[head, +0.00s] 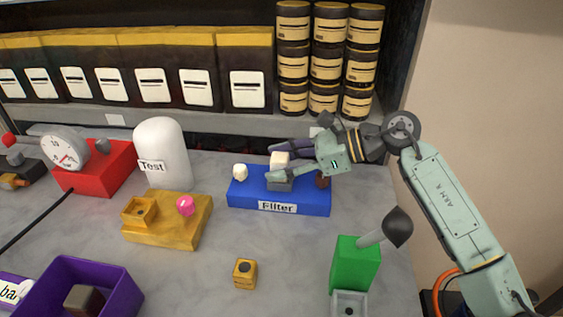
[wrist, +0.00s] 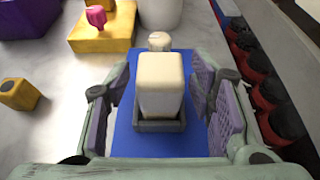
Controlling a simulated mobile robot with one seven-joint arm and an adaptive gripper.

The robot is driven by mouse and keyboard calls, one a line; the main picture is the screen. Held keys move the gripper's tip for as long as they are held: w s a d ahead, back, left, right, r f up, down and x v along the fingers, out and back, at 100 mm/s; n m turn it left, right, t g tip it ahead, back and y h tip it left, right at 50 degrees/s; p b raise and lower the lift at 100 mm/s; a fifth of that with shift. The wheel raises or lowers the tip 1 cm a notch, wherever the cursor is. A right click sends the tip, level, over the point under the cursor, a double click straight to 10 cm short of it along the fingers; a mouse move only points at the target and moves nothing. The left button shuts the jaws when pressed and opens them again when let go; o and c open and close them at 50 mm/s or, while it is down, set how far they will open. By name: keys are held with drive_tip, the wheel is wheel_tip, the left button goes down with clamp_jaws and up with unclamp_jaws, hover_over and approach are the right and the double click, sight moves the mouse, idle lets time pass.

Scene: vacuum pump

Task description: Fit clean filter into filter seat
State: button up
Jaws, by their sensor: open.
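The clean filter, a cream block (head: 280,160), stands upright in the grey filter seat (head: 279,184) on the blue base labelled Filter (head: 240,201). In the wrist view the filter (wrist: 160,82) has its lower end inside the rim of the seat (wrist: 160,126) and looks about straight. My gripper (head: 284,159) is open around the filter. In the wrist view its two purple-padded fingers (wrist: 163,92) stand either side of it, with a gap on both sides. How deep the filter sits cannot be told.
A cream knob (head: 240,172) is on the blue base's left end. A purple bin (head: 122,281) at lower left holds a brown-grey block (head: 82,299). A yellow base (head: 165,233), white Test dome (head: 162,150), small yellow block (head: 245,273) and green block (head: 355,262) stand around. Shelves close off the back.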

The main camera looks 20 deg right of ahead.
drive_tip(key=shift+r+p, duration=0.3)
drive_tip(key=b+v, duration=0.3)
drive_tip(key=v, duration=0.7)
drive_tip(key=shift+s+d+f, duration=0.1)
drive_tip(key=shift+d, duration=0.25)
drive_tip(key=shift+s+d+r+b, duration=0.25)
drive_tip(key=shift+d+r+b, duration=0.1)
drive_tip(key=shift+d, duration=0.15)
